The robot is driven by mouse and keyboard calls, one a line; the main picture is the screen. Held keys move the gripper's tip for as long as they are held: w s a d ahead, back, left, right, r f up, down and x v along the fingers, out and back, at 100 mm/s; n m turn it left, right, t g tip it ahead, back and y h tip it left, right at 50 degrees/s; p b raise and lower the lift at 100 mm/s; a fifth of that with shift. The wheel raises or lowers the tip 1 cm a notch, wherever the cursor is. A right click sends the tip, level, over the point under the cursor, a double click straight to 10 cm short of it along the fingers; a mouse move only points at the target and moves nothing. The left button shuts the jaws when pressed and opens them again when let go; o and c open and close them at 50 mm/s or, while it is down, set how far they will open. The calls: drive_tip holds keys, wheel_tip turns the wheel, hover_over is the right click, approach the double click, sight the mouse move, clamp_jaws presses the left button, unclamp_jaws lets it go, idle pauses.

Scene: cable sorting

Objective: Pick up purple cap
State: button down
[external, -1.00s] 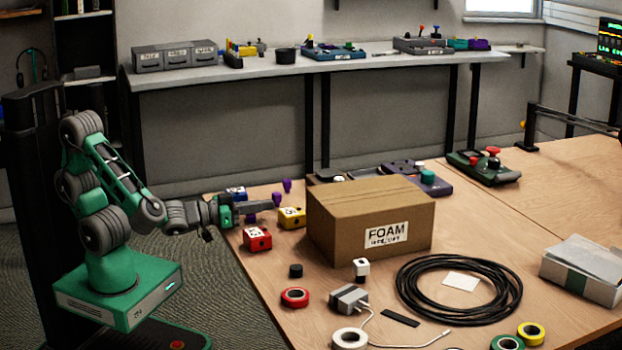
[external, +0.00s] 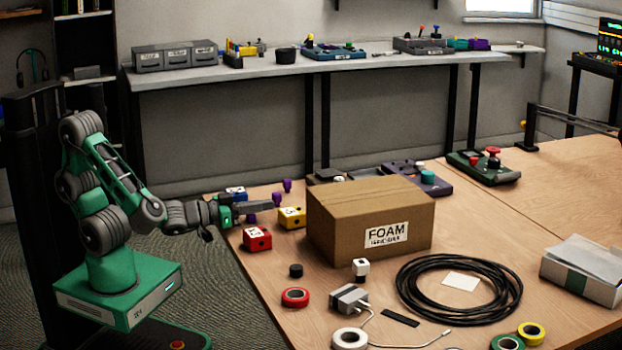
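Several small purple caps are near my gripper in the external view. One purple cap (external: 287,185) stands at the back. Another purple cap (external: 277,199) is just beyond my fingertips, beside a yellow block. A third purple piece (external: 251,218) shows just below the fingers. My gripper (external: 268,206) reaches over the table's left edge, its fingers pointing right and roughly level. The fingers are seen side-on and overlap, so their opening is hidden. I cannot tell whether they touch a cap.
A blue block (external: 236,193), a yellow block (external: 292,217) and a red block (external: 257,238) lie close around my gripper. A cardboard FOAM box (external: 335,226) stands to the right. A cable coil (external: 408,292) and tape rolls lie nearer the front.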

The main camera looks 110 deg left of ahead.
drive_tip(key=c, duration=1.5)
unclamp_jaws()
drive_tip(key=v, duration=0.7)
drive_tip(key=shift+o, duration=1.2)
drive_tip(key=shift+s+d, duration=0.15)
drive_tip(key=o, duration=0.5)
drive_tip(key=shift+c, duration=0.2)
